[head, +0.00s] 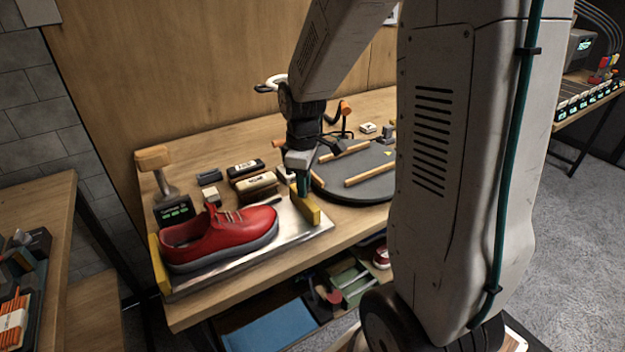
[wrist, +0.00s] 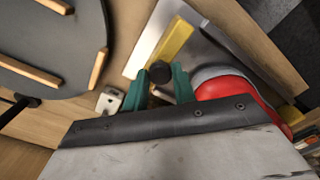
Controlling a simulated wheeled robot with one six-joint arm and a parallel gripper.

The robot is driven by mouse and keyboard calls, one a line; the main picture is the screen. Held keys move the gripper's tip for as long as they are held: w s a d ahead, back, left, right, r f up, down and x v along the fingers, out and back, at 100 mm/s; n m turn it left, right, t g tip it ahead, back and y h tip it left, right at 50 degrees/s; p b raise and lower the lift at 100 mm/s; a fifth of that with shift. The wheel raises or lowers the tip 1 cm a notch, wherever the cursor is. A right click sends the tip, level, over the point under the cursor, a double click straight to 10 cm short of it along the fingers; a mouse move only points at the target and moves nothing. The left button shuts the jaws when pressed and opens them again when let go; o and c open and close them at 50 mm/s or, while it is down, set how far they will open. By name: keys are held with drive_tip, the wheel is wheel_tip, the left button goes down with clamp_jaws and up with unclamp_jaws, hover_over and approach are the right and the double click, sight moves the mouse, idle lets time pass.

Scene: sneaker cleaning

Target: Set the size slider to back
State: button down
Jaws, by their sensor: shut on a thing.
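The size slider is a yellow bar (head: 306,208) standing across the right end of a metal tray (head: 295,243); it also shows in the wrist view (wrist: 174,44). A round black knob (wrist: 160,72) sits by the bar. My gripper (head: 303,187) points down at the bar. In the wrist view its teal fingers (wrist: 161,84) stand on either side of the knob and are shut on it. The exact contact is partly hidden. A red sneaker (head: 222,232) lies on the tray left of my gripper, with its toe close to the fingers.
A second yellow bar (head: 158,263) stands at the tray's left end. A dark round turntable (head: 365,180) with wooden pegs lies right of my gripper. Brushes (head: 255,185) lie behind the sneaker. A wooden-topped stand (head: 155,160) is at the back left.

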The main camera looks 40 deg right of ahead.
drive_tip(key=c, duration=1.1)
unclamp_jaws()
wheel_tip(320, 180, up, 8)
drive_tip(key=shift+f, duration=0.1)
